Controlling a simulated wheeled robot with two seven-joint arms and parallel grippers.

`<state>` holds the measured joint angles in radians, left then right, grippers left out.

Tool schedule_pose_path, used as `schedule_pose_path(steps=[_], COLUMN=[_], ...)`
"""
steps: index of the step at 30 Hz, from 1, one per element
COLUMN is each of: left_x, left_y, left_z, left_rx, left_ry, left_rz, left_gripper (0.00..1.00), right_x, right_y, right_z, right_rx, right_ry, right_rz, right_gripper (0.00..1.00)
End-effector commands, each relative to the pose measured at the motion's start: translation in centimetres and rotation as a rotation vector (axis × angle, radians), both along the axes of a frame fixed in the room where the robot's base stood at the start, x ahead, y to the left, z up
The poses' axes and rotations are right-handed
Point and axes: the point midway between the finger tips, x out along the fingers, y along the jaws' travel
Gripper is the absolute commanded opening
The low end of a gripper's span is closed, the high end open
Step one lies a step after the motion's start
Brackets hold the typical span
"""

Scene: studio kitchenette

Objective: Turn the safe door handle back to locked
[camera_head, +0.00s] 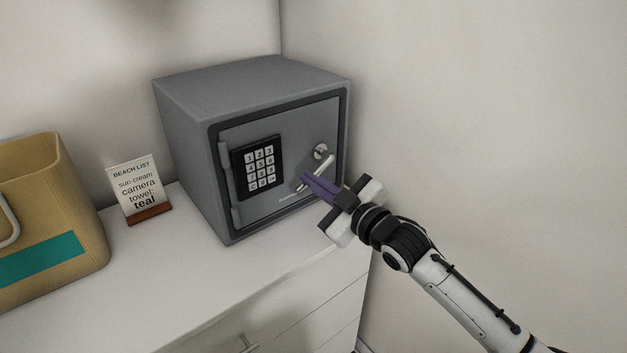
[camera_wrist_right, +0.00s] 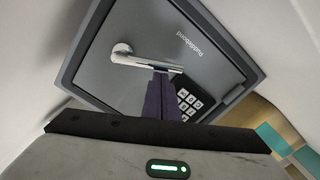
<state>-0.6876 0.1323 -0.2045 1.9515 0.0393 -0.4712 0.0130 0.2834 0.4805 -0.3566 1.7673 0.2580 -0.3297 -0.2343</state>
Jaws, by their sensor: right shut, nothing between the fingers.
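The grey safe (camera_head: 185,125) stands on the white counter with its door shut. The silver lever handle (camera_head: 320,171) slants on the door, running from upper right to lower left in the head view. In the right wrist view the handle (camera_wrist_right: 140,60) runs across just beyond the fingertips. My right gripper (camera_head: 308,180) is shut and empty, its purple fingers at the lower part of the handle. They also show in the right wrist view (camera_wrist_right: 159,80); I cannot tell whether they touch the handle. My left gripper is not in view.
A list card (camera_head: 136,185) and a tan bag (camera_head: 75,215) stand to the left. The wall is close on the right.

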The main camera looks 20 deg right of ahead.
Motion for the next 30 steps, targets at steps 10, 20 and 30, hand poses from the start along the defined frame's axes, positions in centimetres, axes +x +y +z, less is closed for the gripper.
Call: schedule_pose_path(steps=[10,20,30], left_x=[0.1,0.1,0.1], left_y=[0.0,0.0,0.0], left_z=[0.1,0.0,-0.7], left_rx=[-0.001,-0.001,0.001], left_ry=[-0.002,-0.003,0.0], left_rz=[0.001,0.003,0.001], left_gripper=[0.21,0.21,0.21], right_x=[0.1,0.4,0.9], right_y=[-0.2,-1.0,-2.6], right_z=[-0.8,-2.8,-4.7], right_rx=[-0.087,-0.339,-0.64], right_ry=[-0.028,-0.117,-0.227], right_rz=[0.0,-0.001,-0.002], right_gripper=[0.0,0.0,0.0])
